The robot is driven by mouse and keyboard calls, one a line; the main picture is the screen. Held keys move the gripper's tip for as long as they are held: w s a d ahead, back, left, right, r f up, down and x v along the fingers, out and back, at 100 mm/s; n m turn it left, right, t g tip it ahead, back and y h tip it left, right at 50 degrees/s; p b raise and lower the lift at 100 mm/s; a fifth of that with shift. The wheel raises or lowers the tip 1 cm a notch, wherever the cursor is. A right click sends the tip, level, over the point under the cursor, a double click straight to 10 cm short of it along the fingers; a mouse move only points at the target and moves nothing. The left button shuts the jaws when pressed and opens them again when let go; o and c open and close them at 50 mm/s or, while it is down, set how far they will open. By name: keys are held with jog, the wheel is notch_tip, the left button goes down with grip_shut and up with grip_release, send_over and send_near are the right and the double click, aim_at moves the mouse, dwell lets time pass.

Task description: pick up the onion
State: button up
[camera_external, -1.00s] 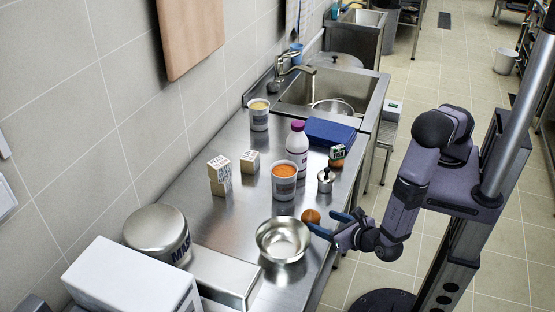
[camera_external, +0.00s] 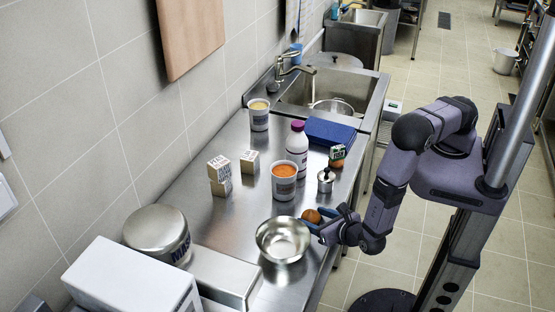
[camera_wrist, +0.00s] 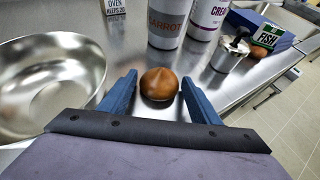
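The onion (camera_external: 311,216) is a small round brown ball on the steel counter, to the right of the steel bowl. In the wrist view the onion (camera_wrist: 159,84) sits between the tips of my two blue fingers. My gripper (camera_wrist: 160,92) is open around it, with a small gap visible on each side. In the external view my gripper (camera_external: 322,222) reaches in low from the right, at the counter's front edge. Part of the onion is hidden behind a finger there.
The steel bowl (camera_external: 283,240) stands close on the left of my gripper. The carrot tub (camera_external: 284,182), a cream bottle (camera_external: 297,146), a small metal pot (camera_external: 326,181) and a blue box (camera_external: 330,132) stand behind the onion. Bare counter (camera_external: 235,228) lies left of the bowl.

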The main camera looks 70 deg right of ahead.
aim_at(314, 216)
jog(key=c, duration=0.7)
jog(key=shift+r, duration=0.15)
jog(key=shift+r+b, duration=1.45)
jog(key=shift+r, duration=3.45)
